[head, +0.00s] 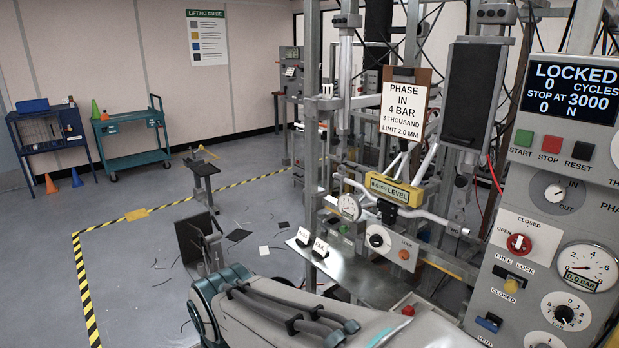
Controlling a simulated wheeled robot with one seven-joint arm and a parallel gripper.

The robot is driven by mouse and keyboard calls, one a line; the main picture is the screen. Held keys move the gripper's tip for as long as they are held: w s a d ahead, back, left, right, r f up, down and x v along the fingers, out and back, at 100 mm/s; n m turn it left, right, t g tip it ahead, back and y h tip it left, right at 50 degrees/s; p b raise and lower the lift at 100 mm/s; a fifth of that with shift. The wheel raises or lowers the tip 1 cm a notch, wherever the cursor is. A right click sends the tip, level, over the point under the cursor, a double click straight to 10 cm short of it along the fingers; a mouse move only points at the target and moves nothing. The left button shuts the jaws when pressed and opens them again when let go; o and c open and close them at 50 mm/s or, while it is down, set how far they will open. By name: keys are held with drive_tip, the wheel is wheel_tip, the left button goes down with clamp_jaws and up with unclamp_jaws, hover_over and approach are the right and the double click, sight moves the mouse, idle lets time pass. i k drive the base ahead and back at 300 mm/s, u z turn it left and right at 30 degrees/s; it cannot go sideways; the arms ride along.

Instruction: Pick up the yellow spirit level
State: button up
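The yellow spirit level (395,190) is a short yellow bar with a pale face lettered LEVEL. It is in the head view, right of centre, among the tubes of the test rig. It lies nearly level, just above a light grey tube that looks like a handlebar; I cannot tell exactly what it rests on. My arm (400,332) crosses the bottom of the view, below and in front of the level. I cannot make out my gripper in this view, and nothing visible is holding the level.
A clipboard sign (405,103) hangs above the level. A dial gauge (349,207) and small control box (378,240) are close by. The control panel (530,235) stands at right. Dark plates on a stand (190,238) and debris lie left. Open floor (140,265) is farther left.

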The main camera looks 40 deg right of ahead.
sight(410, 195)
drive_tip(key=z, duration=0.1)
drive_tip(key=i, duration=1.55)
drive_tip(key=z, duration=1)
drive_tip(key=i, duration=1)
drive_tip(key=z, duration=1.55)
drive_tip(key=i, duration=0.55)
drive_tip(key=z, duration=0.4)
